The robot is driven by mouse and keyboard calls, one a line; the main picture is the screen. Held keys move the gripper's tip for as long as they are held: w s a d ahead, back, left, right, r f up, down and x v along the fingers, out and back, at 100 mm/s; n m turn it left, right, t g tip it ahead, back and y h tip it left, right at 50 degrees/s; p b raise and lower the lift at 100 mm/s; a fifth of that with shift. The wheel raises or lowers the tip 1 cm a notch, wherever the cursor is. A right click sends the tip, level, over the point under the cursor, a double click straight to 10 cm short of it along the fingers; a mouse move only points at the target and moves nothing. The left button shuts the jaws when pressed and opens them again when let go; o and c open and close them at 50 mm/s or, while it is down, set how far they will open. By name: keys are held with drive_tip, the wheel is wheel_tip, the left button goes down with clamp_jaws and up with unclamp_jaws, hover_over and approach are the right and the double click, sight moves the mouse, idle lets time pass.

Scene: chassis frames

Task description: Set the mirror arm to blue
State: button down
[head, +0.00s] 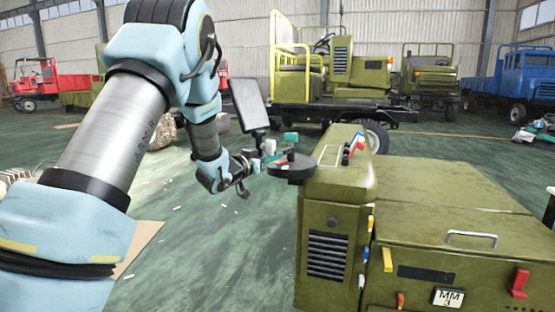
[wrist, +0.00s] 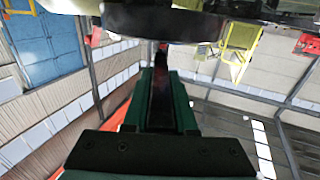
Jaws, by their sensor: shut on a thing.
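The mirror (head: 248,104), a dark upright panel, stands on a thin stem beside the olive vehicle's front corner. Below and right of it is a dark round disc (head: 290,172) with a black hub and small coloured patches, red among them. My gripper (head: 256,164) is at the disc's left edge, shut on the mirror arm. In the wrist view, a dark bar (wrist: 161,100) lies between the green fingers, under the disc's dark rim (wrist: 160,22). The grip hides much of the arm. I cannot tell which colour the arm points at.
The olive vehicle body (head: 335,225) fills the right front, with small red, white and blue levers (head: 354,146) on top. A yellow-railed olive truck (head: 340,75) stands behind. Green floor (head: 200,250) is free left of the vehicle. A brown sheet (head: 138,246) lies there.

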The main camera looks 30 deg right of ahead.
drive_tip(key=shift+w+a+m+g+h+p, duration=0.15)
drive_tip(key=shift+w+m+g+h, duration=0.2)
drive_tip(key=shift+g, duration=0.3)
drive_tip(key=shift+w+a+m+g+h+p, duration=0.15)
drive_tip(key=shift+w+m+g, duration=0.2)
drive_tip(key=shift+m+g, duration=0.25)
drive_tip(key=c, duration=0.7)
unclamp_jaws()
drive_tip(key=v, duration=1)
drive_tip(key=shift+s+a, duration=0.1)
drive_tip(key=shift+a, duration=0.25)
